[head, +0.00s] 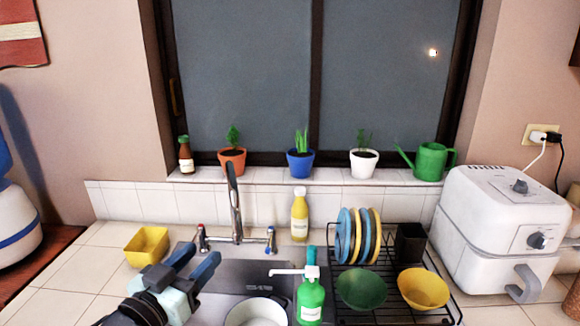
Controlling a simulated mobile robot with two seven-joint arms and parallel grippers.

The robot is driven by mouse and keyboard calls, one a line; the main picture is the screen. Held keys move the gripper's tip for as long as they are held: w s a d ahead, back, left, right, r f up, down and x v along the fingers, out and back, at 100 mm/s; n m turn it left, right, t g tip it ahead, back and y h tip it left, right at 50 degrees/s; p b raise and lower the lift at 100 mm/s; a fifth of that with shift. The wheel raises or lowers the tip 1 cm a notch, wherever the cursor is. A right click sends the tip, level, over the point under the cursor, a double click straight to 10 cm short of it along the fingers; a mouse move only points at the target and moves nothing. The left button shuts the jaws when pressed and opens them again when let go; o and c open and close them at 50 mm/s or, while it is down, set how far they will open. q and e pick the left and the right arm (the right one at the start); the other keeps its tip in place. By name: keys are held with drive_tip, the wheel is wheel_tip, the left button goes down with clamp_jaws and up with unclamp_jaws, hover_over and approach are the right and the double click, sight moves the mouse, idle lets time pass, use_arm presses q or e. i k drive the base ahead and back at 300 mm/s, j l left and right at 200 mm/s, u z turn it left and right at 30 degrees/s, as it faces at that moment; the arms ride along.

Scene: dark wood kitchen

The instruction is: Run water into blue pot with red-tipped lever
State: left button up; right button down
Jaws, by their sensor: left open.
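The faucet (236,205) stands behind the sink (225,276), its tall neck upright. The red-tipped lever (201,236) is left of the faucet, and a blue-tipped lever (271,240) is right of it. A round pot with a pale inside (257,312) sits in the sink, cut off by the lower edge; its outer colour is hard to tell. My left gripper (197,259) is open and empty, its dark blue fingers pointing toward the red-tipped lever, just in front of and below it. No water stream is visible. My right gripper is out of view.
A green soap bottle (311,297) stands right of the pot. A dish rack (386,312) holds plates and bowls. A yellow container (147,246) is left of the sink, and a yellow bottle (299,217) behind it. A blue planter (300,164) stands on the windowsill.

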sight(201, 230)
drive_tip(key=k+j, duration=0.2)
drive_tip(key=k, duration=0.25)
drive_tip(key=k+j, duration=0.2)
drive_tip(key=k, duration=0.25)
